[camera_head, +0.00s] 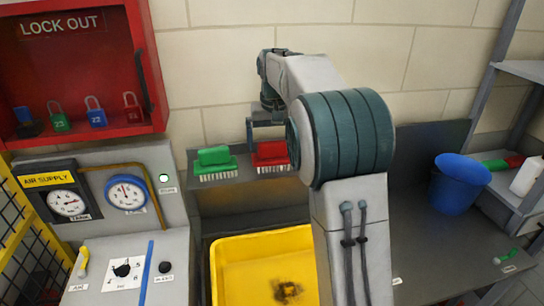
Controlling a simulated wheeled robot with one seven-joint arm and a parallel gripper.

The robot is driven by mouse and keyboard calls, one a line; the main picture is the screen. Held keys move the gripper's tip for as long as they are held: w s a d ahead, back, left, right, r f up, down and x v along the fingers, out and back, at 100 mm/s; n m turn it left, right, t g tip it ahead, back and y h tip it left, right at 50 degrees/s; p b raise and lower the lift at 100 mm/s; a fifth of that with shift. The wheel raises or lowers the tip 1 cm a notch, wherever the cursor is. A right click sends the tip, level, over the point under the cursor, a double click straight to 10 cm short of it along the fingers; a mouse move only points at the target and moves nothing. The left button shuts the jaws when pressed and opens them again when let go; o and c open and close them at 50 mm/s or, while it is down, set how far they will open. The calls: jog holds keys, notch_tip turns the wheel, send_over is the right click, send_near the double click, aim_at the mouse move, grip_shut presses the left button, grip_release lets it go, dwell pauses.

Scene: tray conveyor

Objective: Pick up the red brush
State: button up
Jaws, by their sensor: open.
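The red brush (271,154) lies bristles down on a narrow grey shelf against the wall, with its right part close to my arm in the picture. My gripper (266,119) is just above the red brush in the picture, pointing down, with its jaws apart and nothing seen between them. The gap in depth between gripper and brush is hard to tell. A green brush (214,157) with white bristles sits on the same shelf, just left of the red one.
A yellow tray (231,250) with a dark stain lies below the shelf. A red lock-out cabinet (75,143) and a gauge panel (170,230) stand at left. A blue bucket (457,187) stands on the right bench, near a side rack. My arm hides the middle.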

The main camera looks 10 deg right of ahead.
jog(key=shift+w+f, duration=0.15)
jog(key=shift+f, duration=1.05)
jog(key=c, duration=1.1)
jog(key=shift+o, duration=0.2)
jog(key=shift+r, duration=0.85)
notch_tip(320, 180, up, 3)
jog(key=shift+d+f+b, duration=0.1)
jog(key=shift+f+b, duration=0.05)
jog(key=shift+b, duration=0.3)
jog(key=s+d+r+b, duration=0.1)
jog(key=s+d+r, duration=0.1)
jog(key=d, duration=0.3)
jog(key=s+d+r, duration=0.2)
jog(key=d+r, duration=0.2)
jog(key=d, duration=0.1)
jog(key=shift+s+d+r+b, duration=0.25)
jog(key=shift+s+r+b, duration=0.05)
jog(key=shift+r+b, duration=0.1)
